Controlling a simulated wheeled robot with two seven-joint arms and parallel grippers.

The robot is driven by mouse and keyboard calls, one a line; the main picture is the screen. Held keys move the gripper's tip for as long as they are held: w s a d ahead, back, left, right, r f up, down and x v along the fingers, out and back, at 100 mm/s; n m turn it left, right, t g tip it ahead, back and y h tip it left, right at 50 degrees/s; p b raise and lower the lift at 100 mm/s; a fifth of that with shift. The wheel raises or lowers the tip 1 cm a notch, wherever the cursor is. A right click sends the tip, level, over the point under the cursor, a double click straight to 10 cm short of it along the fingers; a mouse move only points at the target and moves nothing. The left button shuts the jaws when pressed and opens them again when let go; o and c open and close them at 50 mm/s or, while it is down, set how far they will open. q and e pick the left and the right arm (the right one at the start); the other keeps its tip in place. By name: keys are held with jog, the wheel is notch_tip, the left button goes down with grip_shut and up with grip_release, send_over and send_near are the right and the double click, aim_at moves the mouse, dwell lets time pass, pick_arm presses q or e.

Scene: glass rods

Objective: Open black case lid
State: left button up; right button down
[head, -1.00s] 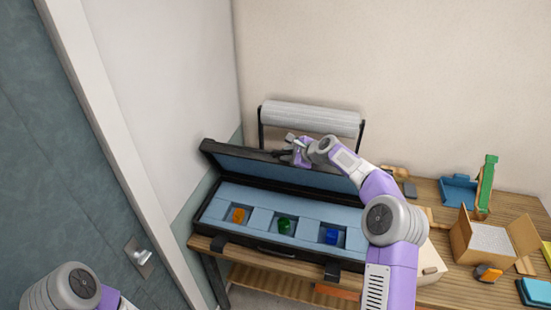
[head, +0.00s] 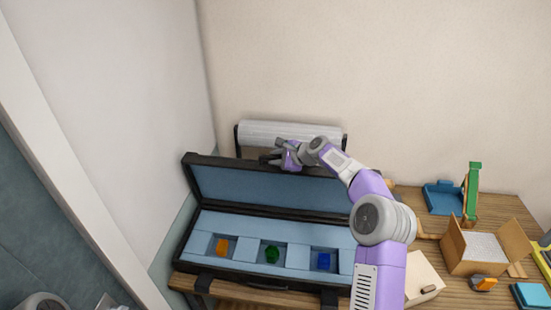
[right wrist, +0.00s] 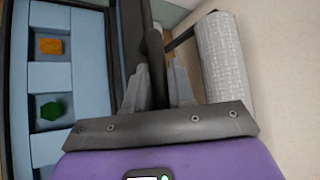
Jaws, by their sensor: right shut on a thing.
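The black case (head: 245,281) lies open on the wooden table, with blue foam inside. Its lid (head: 270,189) is raised at the back, tilted up, blue lining facing forward. My right gripper (head: 277,157) is at the lid's upper edge and shut on a dark part of it. In the right wrist view my gripper (right wrist: 158,82) has its fingers on both sides of this dark piece, and the fingertips partly hide it. My left gripper is not in view.
Orange (head: 222,246), green (head: 271,253) and blue (head: 323,261) pieces sit in the foam recesses. An open cardboard box (head: 468,266) and a blue tray (head: 442,198) stand at right.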

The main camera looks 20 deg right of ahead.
jog(key=c, duration=1.1)
grip_release()
jog(key=shift+f, duration=0.2)
jog(key=shift+s, duration=0.1)
jog(key=shift+b+v, duration=0.85)
jog(key=shift+v, duration=3.05)
jog(key=shift+r, duration=0.15)
